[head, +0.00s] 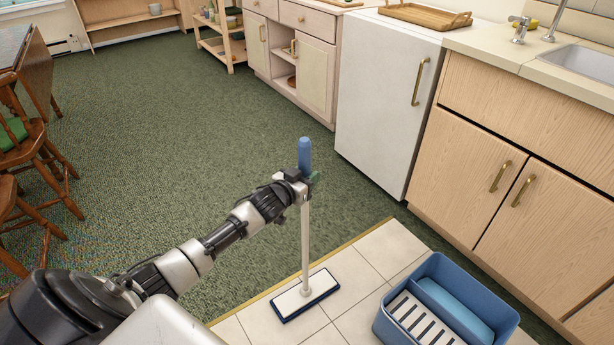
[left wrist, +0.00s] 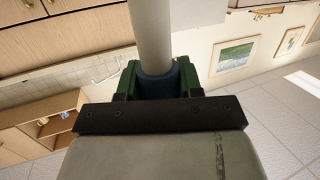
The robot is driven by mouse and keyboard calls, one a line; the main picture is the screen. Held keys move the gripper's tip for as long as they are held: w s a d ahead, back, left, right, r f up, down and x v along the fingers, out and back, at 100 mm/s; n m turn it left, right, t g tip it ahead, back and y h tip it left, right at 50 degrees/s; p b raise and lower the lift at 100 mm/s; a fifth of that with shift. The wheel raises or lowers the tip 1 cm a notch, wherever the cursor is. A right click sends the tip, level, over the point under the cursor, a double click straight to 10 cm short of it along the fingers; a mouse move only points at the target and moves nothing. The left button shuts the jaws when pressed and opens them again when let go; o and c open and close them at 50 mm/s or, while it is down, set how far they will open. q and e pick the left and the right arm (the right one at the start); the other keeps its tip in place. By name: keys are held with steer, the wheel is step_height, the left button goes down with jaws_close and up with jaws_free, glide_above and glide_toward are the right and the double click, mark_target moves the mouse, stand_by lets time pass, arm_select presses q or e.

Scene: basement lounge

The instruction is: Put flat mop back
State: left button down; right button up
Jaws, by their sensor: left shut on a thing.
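The flat mop (head: 305,240) stands nearly upright, with a white pole, a blue grip at the top and a flat white head (head: 304,294) with a dark blue edge. The head is at the tiled floor; I cannot tell whether it touches. My left gripper (head: 304,180) is shut on the mop at the lower end of its blue grip. In the left wrist view the green-padded fingers (left wrist: 158,82) close around the dark blue part, with the pale pole (left wrist: 150,30) beyond. My right gripper is not in view.
A blue bucket (head: 382,325) with a slotted white insert stands on the tiles right of the mop head. Wooden cabinets (head: 465,165) and a white fridge (head: 385,95) line the right. Chairs (head: 25,145) and a table are at left. Green carpet (head: 190,120) lies open between.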

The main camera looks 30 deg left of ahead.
arm_select(q)
steer(key=shift+s, duration=0.2)
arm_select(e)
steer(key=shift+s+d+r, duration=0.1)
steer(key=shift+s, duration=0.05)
arm_select(q)
steer(key=shift+d, duration=0.1)
steer(key=c, duration=0.7)
jaws_free()
steer(key=shift+f, duration=0.1)
steer(key=shift+c, duration=0.2)
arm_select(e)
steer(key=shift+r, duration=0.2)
arm_select(q)
steer(key=shift+w, duration=0.1)
